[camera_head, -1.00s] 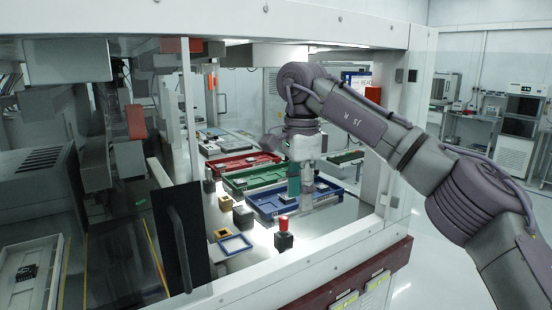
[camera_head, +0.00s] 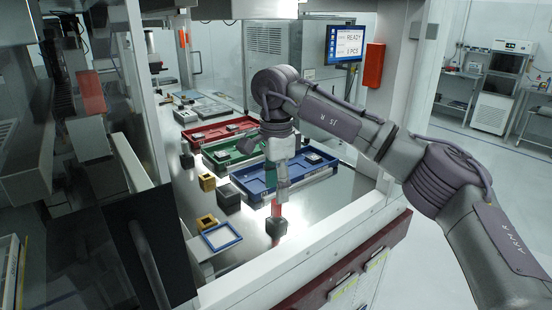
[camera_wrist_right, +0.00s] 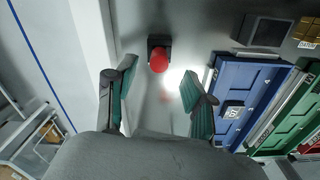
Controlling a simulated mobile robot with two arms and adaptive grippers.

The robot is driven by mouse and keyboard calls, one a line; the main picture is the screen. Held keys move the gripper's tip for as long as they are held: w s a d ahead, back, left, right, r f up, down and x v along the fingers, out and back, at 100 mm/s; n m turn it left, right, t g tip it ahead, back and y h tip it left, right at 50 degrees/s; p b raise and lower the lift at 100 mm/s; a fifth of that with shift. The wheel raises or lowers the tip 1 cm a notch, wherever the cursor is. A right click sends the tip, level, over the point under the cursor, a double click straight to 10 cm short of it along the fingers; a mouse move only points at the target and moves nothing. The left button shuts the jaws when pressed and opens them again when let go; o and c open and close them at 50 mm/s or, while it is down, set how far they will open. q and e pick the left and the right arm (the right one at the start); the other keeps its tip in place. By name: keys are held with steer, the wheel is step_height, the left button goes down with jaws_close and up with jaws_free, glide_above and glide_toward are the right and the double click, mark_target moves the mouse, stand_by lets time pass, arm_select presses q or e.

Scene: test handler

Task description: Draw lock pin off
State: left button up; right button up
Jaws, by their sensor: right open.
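A red-topped pin (camera_head: 276,209) stands upright in a small black block (camera_head: 276,229) on the light worktop, in front of the blue tray. I take it to be the lock pin. In the right wrist view the round red top (camera_wrist_right: 158,61) and its black block (camera_wrist_right: 155,42) lie ahead, between the directions of my two fingertips. My right gripper (camera_head: 281,196) points down just above the red top in the head view. In the right wrist view this gripper (camera_wrist_right: 157,72) is open with green pads apart and nothing between them. My left gripper is not in view.
Blue (camera_head: 258,197), green (camera_head: 214,164) and red (camera_head: 188,138) trays stand behind the pin. A blue-rimmed square frame (camera_head: 221,237), a dark block (camera_head: 228,198) and yellowish blocks (camera_head: 207,182) sit to its left. The cabinet's white front rail (camera_head: 310,255) runs along the near edge.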

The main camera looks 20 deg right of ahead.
mark_target(276, 205)
step_height(276, 205, down, 4)
steer(key=shift+s+r+p, duration=0.1)
steer(key=shift+p, duration=0.45)
steer(key=shift+f, duration=0.65)
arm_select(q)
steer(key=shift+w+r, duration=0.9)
arm_select(e)
jaws_close()
